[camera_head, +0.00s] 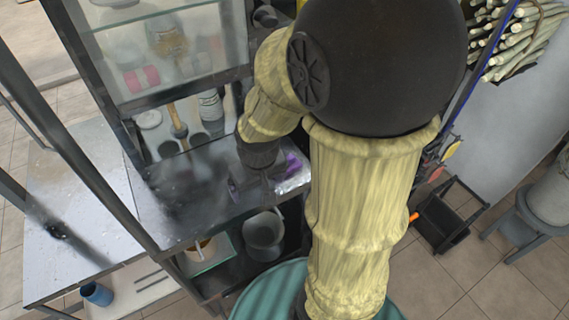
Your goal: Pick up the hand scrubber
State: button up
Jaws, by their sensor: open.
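My yellow, bamboo-textured arm with a large black joint covers the middle of the view. Its dark end, my gripper (262,178), is low over the metal counter (215,215); it is open, though its fingers are hard to make out. A small purple object (293,166), perhaps the hand scrubber, shows just right of the gripper on the shiny counter edge. It is partly hidden by my arm, and I cannot tell whether the gripper touches it.
A glass-fronted cabinet (165,50) holding jars and bottles stands behind the counter. Dark frame posts (75,140) cross the left side. A grey pot (263,232) sits on a lower shelf. Sugarcane stalks (515,40) are at upper right.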

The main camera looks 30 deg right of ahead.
jog(key=shift+o, duration=0.3)
jog(key=w+d+r+g+p, duration=0.1)
jog(key=w+d+r+p, duration=0.2)
jog(key=w+d+r, duration=0.1)
jog(key=w+d, duration=0.1)
jog(key=w, duration=0.1)
jog(key=shift+w+d+n+g+p, duration=0.3)
jog(key=shift+w+n+p, duration=0.05)
jog(key=shift+n+p, duration=0.05)
notch_tip(320, 180, up, 4)
jog(key=f+p, duration=0.1)
jog(key=p, duration=0.2)
send_over(295, 164)
jog(key=w+a, duration=0.1)
jog(key=a, duration=0.2)
jog(key=shift+r+g, duration=0.25)
jog(key=shift+g, duration=0.05)
jog(key=shift+w+f, duration=0.1)
notch_tip(295, 164, down, 12)
jog(key=shift+f+p, duration=0.1)
jog(key=shift+p, duration=0.35)
jog(key=shift+d+f+p, duration=0.1)
jog(key=shift+f+p, duration=0.65)
jog(key=shift+f, duration=1.8)
